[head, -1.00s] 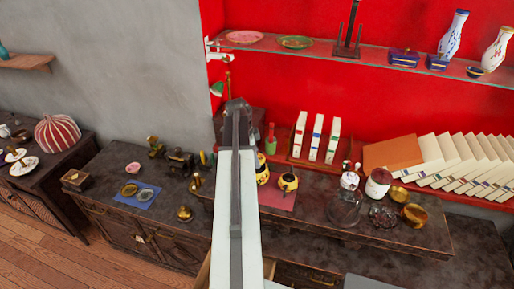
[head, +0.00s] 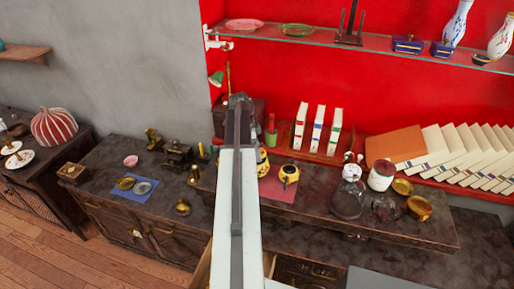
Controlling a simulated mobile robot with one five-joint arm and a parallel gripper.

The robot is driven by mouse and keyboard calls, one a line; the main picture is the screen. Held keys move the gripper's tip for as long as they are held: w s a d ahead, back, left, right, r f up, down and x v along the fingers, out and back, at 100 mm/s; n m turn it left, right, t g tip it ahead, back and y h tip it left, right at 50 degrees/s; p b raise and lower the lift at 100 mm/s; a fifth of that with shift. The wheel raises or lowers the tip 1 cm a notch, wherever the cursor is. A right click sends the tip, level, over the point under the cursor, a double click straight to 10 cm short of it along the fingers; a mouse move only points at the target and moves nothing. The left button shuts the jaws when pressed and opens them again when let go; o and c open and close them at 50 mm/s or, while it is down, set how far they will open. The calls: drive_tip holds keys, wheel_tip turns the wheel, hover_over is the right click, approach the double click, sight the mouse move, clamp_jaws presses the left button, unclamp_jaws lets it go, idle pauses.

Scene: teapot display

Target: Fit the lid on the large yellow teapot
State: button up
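A yellow teapot (head: 289,173) with a dark top opening stands on a red mat (head: 276,192) on the raised dark board. A second yellow and dark vessel (head: 262,161) stands just left of it, partly hidden behind my arm. I cannot tell which of the two is larger. I cannot pick out a lid for certain. My arm reaches up through the middle of the view, left of the teapot. My gripper does not show beyond the arm's dark end, so whether it holds anything is hidden.
On the right of the board are a glass dome (head: 348,201), a lidded jar (head: 381,175) and a gold pot (head: 419,207). Left are brass pieces and a blue mat (head: 134,197) with two small round items. Upright books (head: 318,127) stand behind. An open drawer (head: 305,270) shows below.

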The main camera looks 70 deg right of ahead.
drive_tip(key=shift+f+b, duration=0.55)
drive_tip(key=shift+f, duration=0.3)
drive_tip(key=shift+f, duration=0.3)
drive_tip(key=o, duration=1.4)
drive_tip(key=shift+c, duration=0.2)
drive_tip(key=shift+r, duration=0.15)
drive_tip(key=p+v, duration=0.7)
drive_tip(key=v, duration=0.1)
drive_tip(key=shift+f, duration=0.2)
